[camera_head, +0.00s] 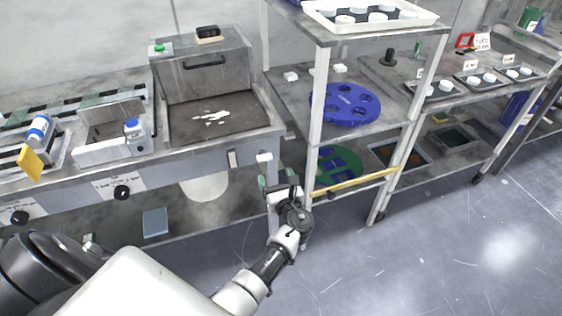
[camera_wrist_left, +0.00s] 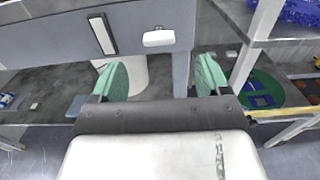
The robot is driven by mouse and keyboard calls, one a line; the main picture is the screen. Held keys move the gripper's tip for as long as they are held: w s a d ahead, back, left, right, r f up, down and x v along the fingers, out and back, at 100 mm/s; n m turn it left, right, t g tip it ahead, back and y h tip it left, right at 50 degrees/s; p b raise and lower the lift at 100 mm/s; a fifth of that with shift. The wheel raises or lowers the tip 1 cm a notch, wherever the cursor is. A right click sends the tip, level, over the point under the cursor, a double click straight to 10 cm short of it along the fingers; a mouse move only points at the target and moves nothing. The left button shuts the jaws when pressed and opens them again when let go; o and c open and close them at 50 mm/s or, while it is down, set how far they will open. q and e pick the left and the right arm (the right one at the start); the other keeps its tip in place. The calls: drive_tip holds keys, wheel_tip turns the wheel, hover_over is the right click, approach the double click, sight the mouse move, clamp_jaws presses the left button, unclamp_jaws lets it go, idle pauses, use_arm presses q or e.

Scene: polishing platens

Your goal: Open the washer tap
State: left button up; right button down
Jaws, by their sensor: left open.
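A small white handle (camera_head: 264,157), which looks like the washer tap, sits on the front face of the washer bench (camera_head: 205,158), near its right end. It also shows in the left wrist view as a white handle (camera_wrist_left: 158,38), upper centre. My left gripper (camera_head: 276,179) is just below and in front of it in the head view. In the left wrist view my left gripper (camera_wrist_left: 160,78) has its two green fingers wide apart with nothing between them. The handle lies beyond the fingertips, roughly centred between them, and appears untouched. My right gripper is not in view.
A grey panel (camera_head: 232,159) is left of the handle. Black knobs (camera_head: 122,192) with labels are further left. A rack with a pale post (camera_head: 317,115) and a yellow-edged lower shelf (camera_head: 355,183) stands close right of my left gripper. Open floor (camera_head: 430,250) lies in front.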

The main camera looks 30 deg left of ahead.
sight(266, 159)
use_arm(q)
drive_tip(key=x, duration=0.9)
drive_tip(key=shift+a+f, duration=0.1)
drive_tip(key=shift+f, duration=0.1)
drive_tip(key=shift+w+a, duration=0.35)
drive_tip(key=shift+a, duration=0.1)
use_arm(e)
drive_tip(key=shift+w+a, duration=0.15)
use_arm(q)
drive_tip(key=c, duration=0.9)
drive_tip(key=shift+c, duration=0.2)
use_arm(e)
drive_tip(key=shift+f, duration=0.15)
